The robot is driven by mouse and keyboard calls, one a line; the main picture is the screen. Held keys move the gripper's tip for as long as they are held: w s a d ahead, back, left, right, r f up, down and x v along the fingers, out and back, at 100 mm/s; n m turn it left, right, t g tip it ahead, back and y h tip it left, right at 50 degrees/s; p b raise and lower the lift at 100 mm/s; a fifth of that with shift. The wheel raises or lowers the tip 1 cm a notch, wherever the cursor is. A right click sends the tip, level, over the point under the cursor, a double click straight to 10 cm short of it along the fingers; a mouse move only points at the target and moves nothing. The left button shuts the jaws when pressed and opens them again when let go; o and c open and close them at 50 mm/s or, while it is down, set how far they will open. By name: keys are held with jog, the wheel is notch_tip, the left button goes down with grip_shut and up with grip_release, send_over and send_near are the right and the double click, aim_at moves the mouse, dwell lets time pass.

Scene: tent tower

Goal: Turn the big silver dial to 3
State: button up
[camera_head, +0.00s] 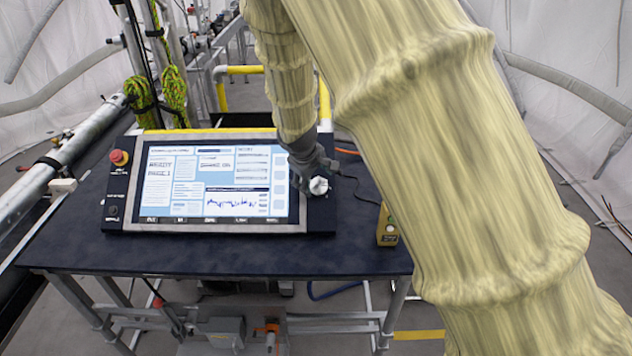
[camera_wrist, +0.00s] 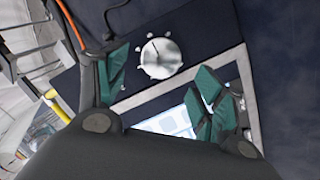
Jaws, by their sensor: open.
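The big silver dial (camera_head: 319,185) is on the right side of the control panel, just beside my gripper (camera_head: 312,168). In the wrist view the silver dial (camera_wrist: 161,58) is a round knob with a dark pointer line and small marks around it. The numbers by the marks are too small to read. My gripper (camera_wrist: 160,92) is open, with its green-padded fingers apart. The dial shows beyond the gap between them, and nothing is held. I cannot tell whether a finger touches the dial.
The panel has a lit screen (camera_head: 215,185) and a red button (camera_head: 119,157) at its left. A yellow box (camera_head: 387,226) stands right of the panel with a dark cable near it. The dark table top (camera_head: 220,256) is clear in front.

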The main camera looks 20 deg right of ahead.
jog(key=v, duration=0.8)
